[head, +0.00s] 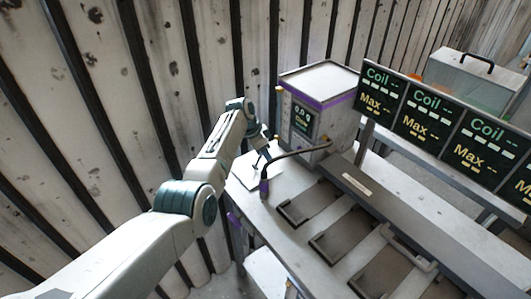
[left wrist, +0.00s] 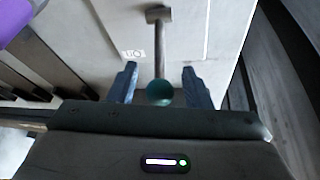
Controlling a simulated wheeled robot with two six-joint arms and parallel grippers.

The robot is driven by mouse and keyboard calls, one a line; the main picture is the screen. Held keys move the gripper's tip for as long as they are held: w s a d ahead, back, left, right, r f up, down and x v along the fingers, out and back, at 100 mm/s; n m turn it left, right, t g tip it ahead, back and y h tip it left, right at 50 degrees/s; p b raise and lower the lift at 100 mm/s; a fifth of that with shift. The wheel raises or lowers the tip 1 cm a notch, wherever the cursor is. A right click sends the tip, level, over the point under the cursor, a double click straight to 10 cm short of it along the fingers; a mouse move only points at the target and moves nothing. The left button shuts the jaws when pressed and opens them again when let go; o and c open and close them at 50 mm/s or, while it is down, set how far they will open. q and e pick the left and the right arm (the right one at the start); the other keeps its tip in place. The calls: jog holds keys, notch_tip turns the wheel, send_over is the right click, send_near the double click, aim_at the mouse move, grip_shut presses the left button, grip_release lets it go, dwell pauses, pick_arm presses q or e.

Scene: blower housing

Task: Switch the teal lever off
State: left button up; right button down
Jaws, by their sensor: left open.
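The teal lever shows in the left wrist view as a round teal knob (left wrist: 159,93) on a grey shaft that runs up to a small pivot block on a pale panel. My left gripper (left wrist: 160,82) is open, with one blue finger on each side of the knob. I see a gap between the knob and each finger. In the head view my left gripper (head: 264,157) is beside the grey box at the back end of the bench; the lever cannot be made out there. My right gripper is not in view.
The grey box (head: 318,117) has a purple band and a small display. The bench (head: 285,235) carries dark recessed plates. Display panels (head: 425,115) stand to the right; a corrugated wall is behind.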

pick_arm(q)
jog(key=shift+s+d+f, duration=0.1)
jog(key=shift+f, duration=0.05)
jog(key=shift+f, duration=0.1)
grip_shut()
